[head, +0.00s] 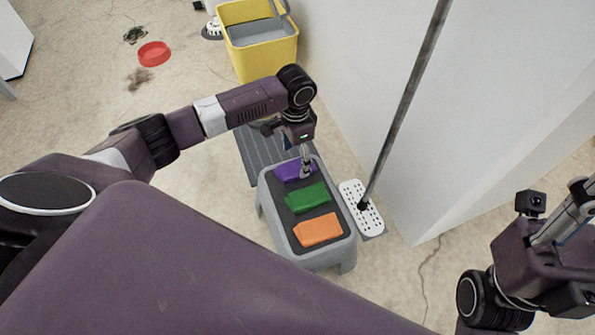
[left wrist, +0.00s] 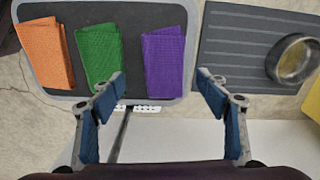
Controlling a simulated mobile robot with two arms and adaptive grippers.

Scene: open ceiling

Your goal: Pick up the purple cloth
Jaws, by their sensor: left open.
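The purple cloth (head: 288,171) lies folded at the far end of a grey stool's dark top (head: 284,222). It also shows in the left wrist view (left wrist: 163,62). My left gripper (head: 306,172) points down at the cloth's right part in the head view. In the left wrist view my left gripper (left wrist: 160,78) is open, its fingers on either side of the cloth with nothing between them gripped. The height gap to the cloth is hard to tell. My right gripper (head: 578,205) is partly in view at the right edge, and its jaws are unclear.
A green cloth (head: 307,198) and an orange cloth (head: 318,230) lie beside the purple one. A ridged grey mat (left wrist: 235,50) with a metal bowl (left wrist: 291,60) is beyond the stool. A mop (head: 362,208) leans by the wall on the right. A yellow bucket (head: 262,58) stands behind.

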